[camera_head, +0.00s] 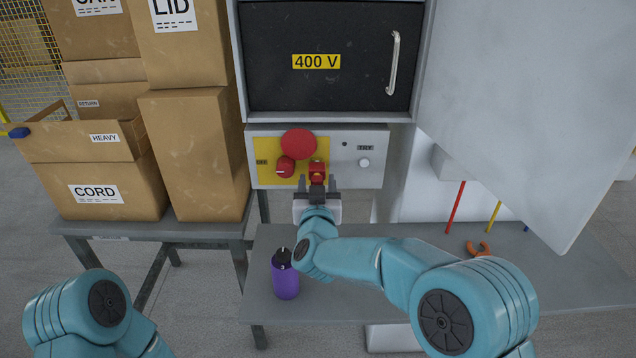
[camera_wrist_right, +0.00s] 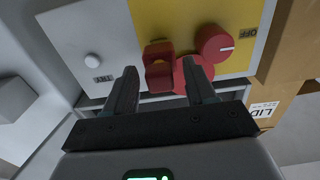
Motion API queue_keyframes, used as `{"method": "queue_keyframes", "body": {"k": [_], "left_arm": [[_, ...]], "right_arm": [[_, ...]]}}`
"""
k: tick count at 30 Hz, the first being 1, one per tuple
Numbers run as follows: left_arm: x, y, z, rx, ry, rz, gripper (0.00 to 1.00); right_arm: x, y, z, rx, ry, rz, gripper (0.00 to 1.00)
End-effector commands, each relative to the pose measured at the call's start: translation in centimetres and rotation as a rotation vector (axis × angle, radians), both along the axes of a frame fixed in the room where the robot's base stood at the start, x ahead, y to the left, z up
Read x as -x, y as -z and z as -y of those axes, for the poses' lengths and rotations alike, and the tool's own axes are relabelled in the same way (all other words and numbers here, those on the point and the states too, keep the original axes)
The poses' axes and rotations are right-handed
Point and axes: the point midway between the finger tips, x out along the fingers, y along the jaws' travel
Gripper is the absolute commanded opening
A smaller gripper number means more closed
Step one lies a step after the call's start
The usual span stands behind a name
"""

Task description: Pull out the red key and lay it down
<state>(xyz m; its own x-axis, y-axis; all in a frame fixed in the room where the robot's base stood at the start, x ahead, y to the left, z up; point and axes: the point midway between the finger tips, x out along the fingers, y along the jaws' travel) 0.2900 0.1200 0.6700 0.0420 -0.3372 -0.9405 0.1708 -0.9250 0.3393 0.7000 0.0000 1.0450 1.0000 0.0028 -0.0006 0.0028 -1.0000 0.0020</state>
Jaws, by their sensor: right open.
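The red key (camera_head: 318,170) sits in the yellow part of the grey control panel (camera_head: 337,141), below and right of a big red button (camera_head: 298,143) and right of a red rotary knob (camera_head: 286,166). My right gripper (camera_head: 317,186) is open and empty, just in front of the key. In the right wrist view the key (camera_wrist_right: 158,68) appears between the two spread fingertips (camera_wrist_right: 160,74); contact with it cannot be made out. The rotary knob (camera_wrist_right: 213,43) is beside it. The finger at right partly covers the big button. My left gripper is out of view.
The grey bench (camera_head: 390,298) below the panel has free room around a purple bottle (camera_head: 286,278) and an orange item (camera_head: 478,249). Cardboard boxes (camera_head: 195,150) stand at left. A large grey door (camera_head: 530,100) hangs open at right.

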Motion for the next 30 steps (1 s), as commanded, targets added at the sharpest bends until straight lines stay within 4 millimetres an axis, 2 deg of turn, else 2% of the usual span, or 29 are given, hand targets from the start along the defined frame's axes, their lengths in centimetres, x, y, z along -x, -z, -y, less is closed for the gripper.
{"method": "queue_keyframes", "body": {"k": [17,22,23,30], "left_arm": [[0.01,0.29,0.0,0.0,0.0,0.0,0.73],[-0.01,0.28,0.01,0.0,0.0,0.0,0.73],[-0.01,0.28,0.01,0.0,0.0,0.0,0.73],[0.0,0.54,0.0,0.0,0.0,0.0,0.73]], "right_arm": [[0.0,-0.01,0.0,0.0,0.0,0.0,0.55],[0.0,-0.01,0.0,0.0,0.0,0.0,0.03],[0.0,-0.01,0.0,0.0,0.0,0.0,0.0],[0.44,0.04,-0.02,0.0,0.0,0.0,0.0]]}}
